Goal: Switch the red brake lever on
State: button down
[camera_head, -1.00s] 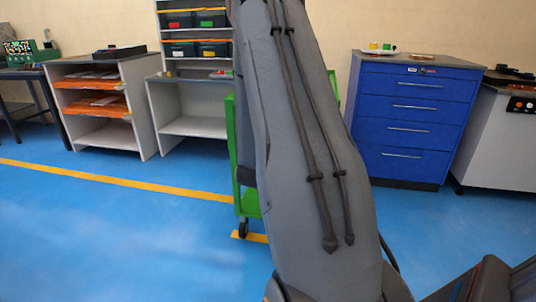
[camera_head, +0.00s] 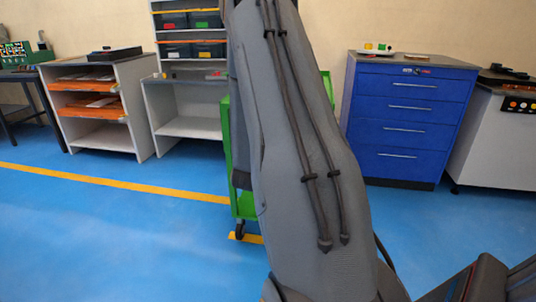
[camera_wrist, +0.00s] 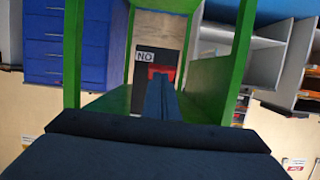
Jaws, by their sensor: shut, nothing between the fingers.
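In the wrist view, which is upside down, a red lever (camera_wrist: 159,71) shows on a dark plate (camera_wrist: 172,54) with a white label that reads "NO" inverted, so ON. The plate sits on a wooden-coloured panel inside a green cart frame (camera_wrist: 246,60). My gripper (camera_wrist: 159,84) points at the lever with its fingers together and empty. The fingertips overlap the lever's edge in the picture; I cannot tell whether they touch. The fingers hide part of the lever. In the head view my arm covers most of the green cart (camera_head: 228,150), and the gripper and lever are hidden.
A blue drawer cabinet (camera_head: 408,118) stands to the right of the cart, with a white machine (camera_head: 500,140) beyond it. Grey shelving (camera_head: 185,105) and a low shelf unit (camera_head: 98,108) stand left. Green cart posts flank my gripper. The blue floor (camera_head: 100,235) at front left is clear.

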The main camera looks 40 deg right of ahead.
jog(key=s+a, duration=0.6)
jog(key=a, duration=0.3)
jog(key=shift+s+a+f+p, duration=0.15)
jog(key=shift+a+f+p, duration=0.1)
jog(key=shift+f+p, duration=0.2)
